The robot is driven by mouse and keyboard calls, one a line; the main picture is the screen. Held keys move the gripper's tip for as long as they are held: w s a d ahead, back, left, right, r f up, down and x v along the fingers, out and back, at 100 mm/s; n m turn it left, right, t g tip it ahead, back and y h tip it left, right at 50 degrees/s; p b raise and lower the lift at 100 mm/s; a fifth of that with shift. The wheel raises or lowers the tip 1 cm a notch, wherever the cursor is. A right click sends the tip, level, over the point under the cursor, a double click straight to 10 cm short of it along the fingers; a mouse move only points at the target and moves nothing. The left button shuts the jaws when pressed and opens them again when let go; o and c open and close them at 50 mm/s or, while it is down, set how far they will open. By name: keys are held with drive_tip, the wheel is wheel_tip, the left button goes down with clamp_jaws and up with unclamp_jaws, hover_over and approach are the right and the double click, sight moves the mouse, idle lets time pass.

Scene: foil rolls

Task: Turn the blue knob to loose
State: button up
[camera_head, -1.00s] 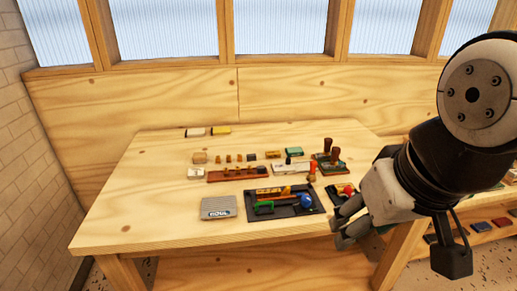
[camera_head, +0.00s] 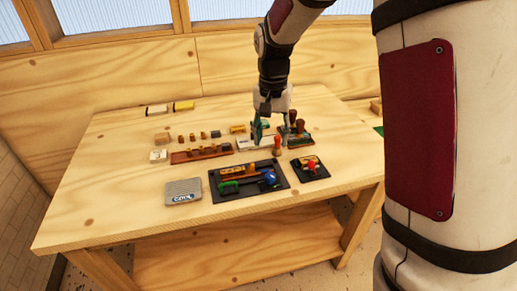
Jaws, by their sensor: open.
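The blue knob (camera_head: 270,178) sits at the right end of a black tray (camera_head: 247,193) near the front of the table. A green handle (camera_head: 229,187) and a yellow-orange bar lie on the same tray. The knob's setting is too small to read. My gripper (camera_head: 262,125) points down over the back right part of the table, behind and apart from the knob. It is open, near a teal object and a white block, and its fingertips are partly hard to make out.
A smaller black tray with a red knob (camera_head: 311,165) is right of the blue knob. A red-handled stamp (camera_head: 277,146) stands just behind. A grey box (camera_head: 183,191) lies at left, and a brown rack (camera_head: 202,153) with several small pieces farther back.

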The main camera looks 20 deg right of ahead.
sight(270, 175)
drive_tip(key=f, duration=0.5)
drive_tip(key=w+f+p, duration=0.1)
drive_tip(key=f, duration=0.5)
drive_tip(key=f+p, duration=0.1)
drive_tip(key=f, duration=0.4)
drive_tip(key=shift+w+d+f, duration=0.15)
drive_tip(key=shift+w+d, duration=0.2)
drive_tip(key=shift+w, duration=0.05)
clamp_jaws()
